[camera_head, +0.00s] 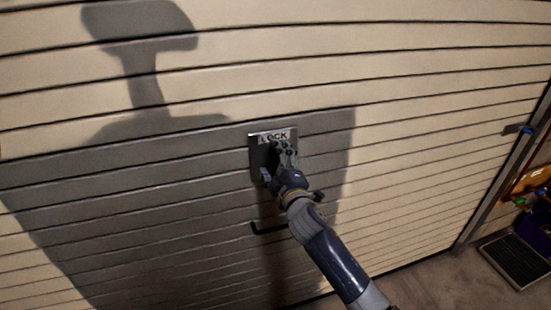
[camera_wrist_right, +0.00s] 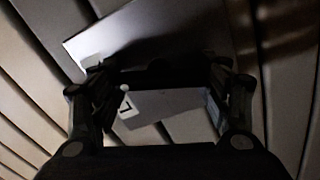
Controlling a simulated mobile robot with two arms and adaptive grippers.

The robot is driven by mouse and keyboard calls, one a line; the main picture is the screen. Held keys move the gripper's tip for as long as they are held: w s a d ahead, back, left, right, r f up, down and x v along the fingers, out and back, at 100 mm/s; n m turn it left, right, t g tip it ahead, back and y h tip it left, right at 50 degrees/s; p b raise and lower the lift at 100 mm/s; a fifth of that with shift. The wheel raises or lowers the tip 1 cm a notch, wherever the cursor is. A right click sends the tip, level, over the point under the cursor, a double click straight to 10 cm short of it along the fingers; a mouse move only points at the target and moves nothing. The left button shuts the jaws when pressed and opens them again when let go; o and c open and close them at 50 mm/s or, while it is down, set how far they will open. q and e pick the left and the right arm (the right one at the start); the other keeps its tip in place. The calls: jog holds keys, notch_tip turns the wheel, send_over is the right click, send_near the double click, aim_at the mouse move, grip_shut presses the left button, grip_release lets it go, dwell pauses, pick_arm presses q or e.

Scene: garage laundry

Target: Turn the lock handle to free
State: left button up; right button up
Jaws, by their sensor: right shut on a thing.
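The lock plate (camera_head: 257,150) is a grey metal plate marked "LOCK", fixed on the cream slatted garage door. My right gripper (camera_head: 276,158) is at the plate, shut on the lock handle, which is mostly hidden behind the fingers and hand. In the right wrist view the plate (camera_wrist_right: 165,110) shows pale and tilted between and behind the dark fingers of my right gripper (camera_wrist_right: 160,85). The handle looks dark there and its angle cannot be made out. My left gripper is not in view.
A dark pull handle (camera_head: 266,229) sticks out of the garage door (camera_head: 420,120) just below the plate, close to my right wrist. At the far right are the door's side rail, a dark mat (camera_head: 515,258) and some stored items. My shadow covers the door's left part.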

jog(key=shift+f+n+p, duration=0.1)
jog(key=shift+n+p, duration=0.25)
jog(key=shift+n, duration=1.65)
jog(key=o, duration=1.1)
jog(key=v, duration=1.2)
